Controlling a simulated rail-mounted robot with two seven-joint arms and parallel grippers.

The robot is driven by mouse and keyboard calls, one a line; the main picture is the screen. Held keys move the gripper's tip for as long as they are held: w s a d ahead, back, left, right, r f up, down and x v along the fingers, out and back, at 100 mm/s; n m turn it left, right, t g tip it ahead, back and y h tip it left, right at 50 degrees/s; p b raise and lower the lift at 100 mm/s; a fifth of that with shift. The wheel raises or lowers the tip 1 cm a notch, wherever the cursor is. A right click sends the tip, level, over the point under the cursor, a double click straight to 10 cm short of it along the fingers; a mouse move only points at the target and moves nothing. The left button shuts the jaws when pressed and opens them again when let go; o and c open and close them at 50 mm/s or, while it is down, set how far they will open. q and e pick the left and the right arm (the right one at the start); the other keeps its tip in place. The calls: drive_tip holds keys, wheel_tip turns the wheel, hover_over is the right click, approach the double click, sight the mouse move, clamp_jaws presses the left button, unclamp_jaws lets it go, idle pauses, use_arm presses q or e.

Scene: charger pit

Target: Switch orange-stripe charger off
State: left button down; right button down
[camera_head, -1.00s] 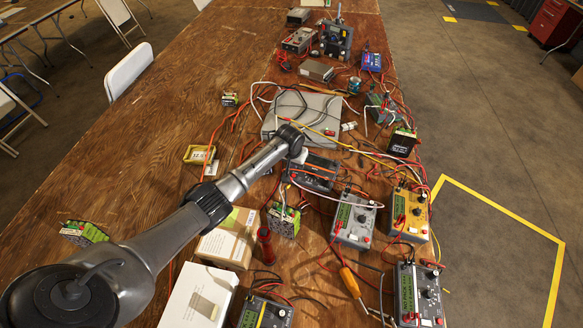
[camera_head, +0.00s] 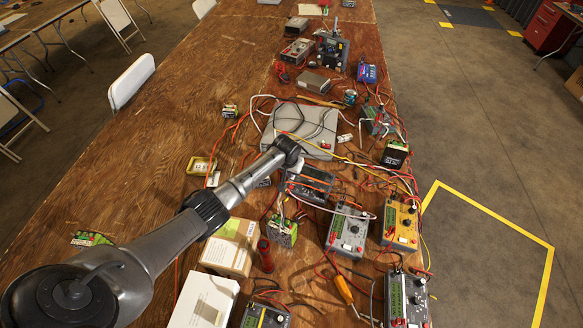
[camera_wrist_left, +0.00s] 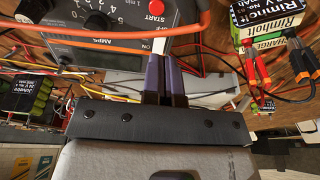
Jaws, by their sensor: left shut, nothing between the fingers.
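The orange-stripe charger (camera_head: 308,186) is a dark box with orange lines among cables, right of my left arm's end in the head view. In the left wrist view the charger's front (camera_wrist_left: 100,30) fills the upper left, with a dial, a red START button (camera_wrist_left: 157,7) and ON and OFF lettering. My left gripper (camera_wrist_left: 168,48) is shut and empty, with its fingertips at the lettering beside the charger's face. The fingers hide the switch area, and I cannot tell whether they touch it. In the head view the fingertips are hard to make out. My right gripper is not in view.
An orange tube or cable (camera_wrist_left: 120,36) crosses the charger's face. A large grey box (camera_head: 310,125) lies behind the charger. A grey charger (camera_head: 349,234) and a yellow charger (camera_head: 400,224) stand to the right. Loose cables surround them. The table's left side is mostly clear.

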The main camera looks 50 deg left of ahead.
use_arm(q)
drive_tip(key=p+v, duration=0.1)
drive_tip(key=v, duration=0.9)
drive_tip(key=shift+p, duration=0.4)
drive_tip(key=shift+w, duration=0.1)
